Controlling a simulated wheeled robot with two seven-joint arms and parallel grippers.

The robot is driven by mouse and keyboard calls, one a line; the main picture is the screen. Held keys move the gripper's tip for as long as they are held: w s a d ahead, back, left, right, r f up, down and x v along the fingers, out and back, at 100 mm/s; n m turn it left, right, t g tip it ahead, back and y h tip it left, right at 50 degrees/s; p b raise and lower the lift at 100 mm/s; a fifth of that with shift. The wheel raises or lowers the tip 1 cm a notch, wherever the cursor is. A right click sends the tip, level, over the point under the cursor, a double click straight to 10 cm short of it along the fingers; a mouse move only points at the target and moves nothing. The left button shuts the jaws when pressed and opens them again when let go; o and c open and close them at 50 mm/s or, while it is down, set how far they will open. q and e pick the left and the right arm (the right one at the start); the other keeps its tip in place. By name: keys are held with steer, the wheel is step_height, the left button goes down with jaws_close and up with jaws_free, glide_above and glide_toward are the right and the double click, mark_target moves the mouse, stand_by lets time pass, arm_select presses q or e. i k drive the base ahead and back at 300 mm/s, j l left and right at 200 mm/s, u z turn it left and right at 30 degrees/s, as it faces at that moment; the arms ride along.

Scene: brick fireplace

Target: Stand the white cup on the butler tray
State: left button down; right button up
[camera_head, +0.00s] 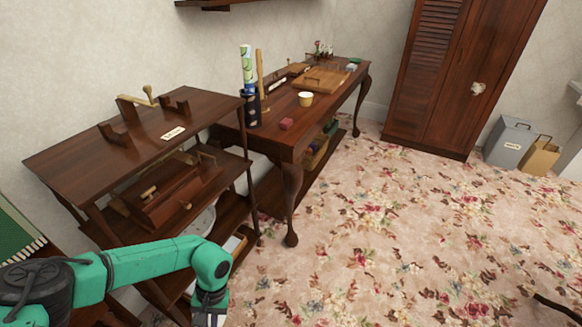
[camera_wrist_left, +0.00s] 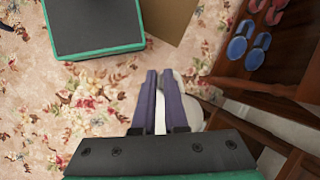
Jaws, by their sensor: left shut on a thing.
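My left gripper (camera_head: 208,314) is low at the bottom of the head view, beside the shelf stand. In the left wrist view its two fingers (camera_wrist_left: 160,82) are close together on a white rounded thing (camera_wrist_left: 189,108), which looks like the white cup. The fingers hide part of it, and its tilt is unclear. A wooden tray with a handle (camera_head: 319,79), apparently the butler tray, lies on the long table. My right gripper is not in view.
The long dark table (camera_head: 279,131) also bears a patterned roll (camera_head: 247,68) in a dark holder and a red block (camera_head: 286,124). The shelf stand (camera_head: 105,142) is at left. The flowered carpet (camera_head: 380,230) is mostly clear.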

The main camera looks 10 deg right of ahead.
mark_target(323, 80)
steer(key=i+l+z, duration=0.6)
steer(key=i, duration=0.35)
steer(key=i+l+z, duration=0.35)
steer(key=i, duration=0.2)
steer(key=i+z, duration=0.3)
steer(key=i, duration=0.2)
